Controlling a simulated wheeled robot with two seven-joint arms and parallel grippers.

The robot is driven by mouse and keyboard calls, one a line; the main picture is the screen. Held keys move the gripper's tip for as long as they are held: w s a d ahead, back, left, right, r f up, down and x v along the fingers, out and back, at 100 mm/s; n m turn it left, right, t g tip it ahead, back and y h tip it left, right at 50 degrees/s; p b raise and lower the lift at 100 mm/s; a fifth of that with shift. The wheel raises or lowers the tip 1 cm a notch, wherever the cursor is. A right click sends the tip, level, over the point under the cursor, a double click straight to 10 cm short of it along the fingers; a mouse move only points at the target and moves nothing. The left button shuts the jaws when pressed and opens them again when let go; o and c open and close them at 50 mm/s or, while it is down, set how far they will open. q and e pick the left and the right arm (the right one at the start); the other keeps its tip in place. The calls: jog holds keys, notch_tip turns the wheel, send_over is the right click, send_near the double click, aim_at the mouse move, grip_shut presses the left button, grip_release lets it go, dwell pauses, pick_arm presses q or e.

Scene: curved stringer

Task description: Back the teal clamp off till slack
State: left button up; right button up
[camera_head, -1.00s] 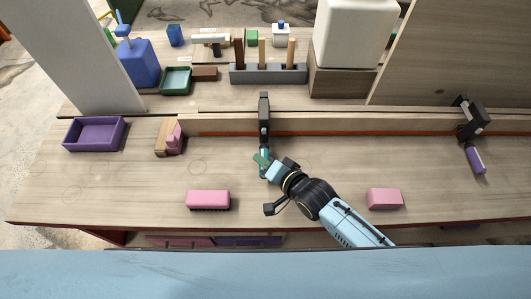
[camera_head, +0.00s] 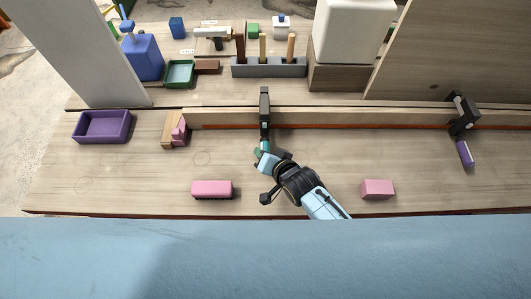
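The teal clamp (camera_head: 264,105) has a black bar and sits over the long wooden strip near the middle. Its teal handle (camera_head: 264,146) hangs on the near side, partly hidden by my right gripper. My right gripper (camera_head: 262,157) is at the lower end of that handle and looks in contact with it. Its fingertips are too small and covered to tell whether they are closed on the handle. The clamp's jaw contact with the strip cannot be made out. My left gripper is not in view.
A second clamp with a purple handle (camera_head: 465,153) sits on the strip at right. Pink blocks (camera_head: 212,188) (camera_head: 377,189) lie on the near bench. A purple tray (camera_head: 101,127) and a wood-and-pink piece (camera_head: 174,130) are at left. A grey tool rack (camera_head: 268,69) stands behind.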

jog(key=o, duration=1)
jog(key=p+v, duration=0.1)
jog(key=v, duration=1.2)
jog(key=shift+s, duration=0.2)
jog(key=shift+d, duration=0.15)
